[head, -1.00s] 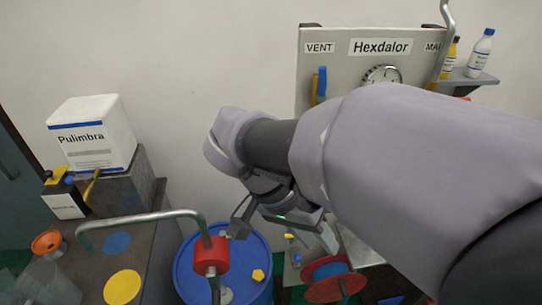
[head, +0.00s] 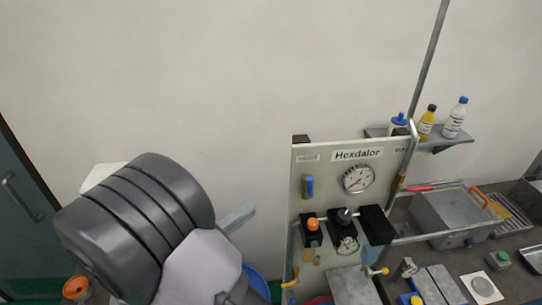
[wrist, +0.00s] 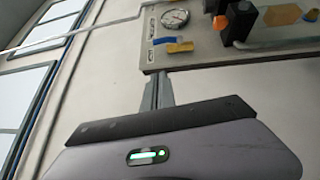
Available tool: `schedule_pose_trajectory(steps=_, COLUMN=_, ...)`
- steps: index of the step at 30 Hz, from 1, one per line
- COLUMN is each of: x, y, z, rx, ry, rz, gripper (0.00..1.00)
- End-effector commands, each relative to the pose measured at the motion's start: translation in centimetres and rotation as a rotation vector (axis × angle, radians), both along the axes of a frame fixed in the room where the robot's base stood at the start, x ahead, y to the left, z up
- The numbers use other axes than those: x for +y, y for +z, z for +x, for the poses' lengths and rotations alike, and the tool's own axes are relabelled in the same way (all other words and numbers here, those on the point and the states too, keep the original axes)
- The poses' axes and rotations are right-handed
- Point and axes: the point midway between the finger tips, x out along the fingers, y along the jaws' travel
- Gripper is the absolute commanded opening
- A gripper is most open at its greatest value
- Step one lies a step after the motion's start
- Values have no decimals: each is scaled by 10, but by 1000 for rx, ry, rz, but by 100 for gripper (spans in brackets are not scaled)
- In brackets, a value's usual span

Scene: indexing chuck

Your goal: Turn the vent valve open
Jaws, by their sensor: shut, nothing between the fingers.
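The vent valve (head: 308,187) is a blue handle with a yellow-orange part beside it, under the VENT label (head: 307,158) on the grey Hexdalor panel (head: 370,200). In the head view the handle stands upright. In the wrist view, which is rotated, the blue handle (wrist: 165,40) and yellow part (wrist: 181,47) lie just beyond my fingertips. My gripper (head: 250,209) shows at the left of the panel, partly hidden behind my arm. In the wrist view its fingers (wrist: 157,78) are together and empty, pointing at the panel edge, apart from the valve.
A round gauge (head: 357,179) sits right of the valve. An orange-capped regulator (head: 313,232) and black blocks (head: 343,222) project below it. A shelf (head: 440,137) with bottles is at the right of the panel. The wall between my gripper and panel is clear.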

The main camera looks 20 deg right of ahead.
Motion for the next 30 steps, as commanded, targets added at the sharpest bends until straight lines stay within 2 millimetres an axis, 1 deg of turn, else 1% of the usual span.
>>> schedule_pose_trajectory(steps=2, x=-4, y=-1, z=3, rx=3, ry=6, rz=-9, gripper=0)
schedule_pose_trajectory(steps=5, x=-20, y=0, z=8, rx=3, ry=3, rz=-7, gripper=0)
schedule_pose_trajectory(steps=16, x=-97, y=10, z=31, rx=3, ry=1, rz=-4, gripper=0)
schedule_pose_trajectory(steps=18, x=-108, y=12, z=24, rx=4, ry=3, rz=-5, gripper=0)
schedule_pose_trajectory(steps=21, x=-119, y=13, z=18, rx=3, ry=3, rz=-4, gripper=0)
schedule_pose_trajectory(steps=24, x=-126, y=13, z=14, rx=2, ry=4, rz=-4, gripper=0)
schedule_pose_trajectory(steps=30, x=-129, y=12, z=13, rx=2, ry=5, rz=-3, gripper=0)
